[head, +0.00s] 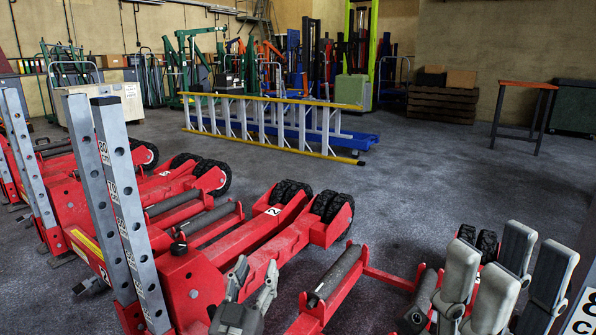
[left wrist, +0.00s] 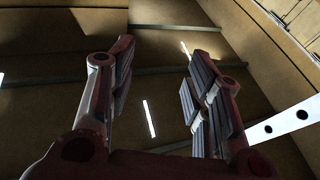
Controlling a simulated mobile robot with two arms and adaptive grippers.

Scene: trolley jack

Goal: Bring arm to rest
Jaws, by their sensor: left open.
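My left gripper (head: 252,272) is low in the middle of the head view, pointing up, with its two grey fingers apart and nothing between them. It is in front of a red trolley jack (head: 190,282). In the left wrist view its fingers (left wrist: 160,75) frame an empty gap, with roof beams beyond. A group of thick light-grey uprights (head: 495,280) fills the lower right of the head view. I cannot tell whether they belong to my right gripper, nor its jaw state.
Grey posts with holes (head: 120,205) rise at the left, and one shows close by in the left wrist view (left wrist: 285,124). A red frame with a dark roller (head: 335,275) lies right of my left gripper. The grey floor (head: 430,180) is open at centre right.

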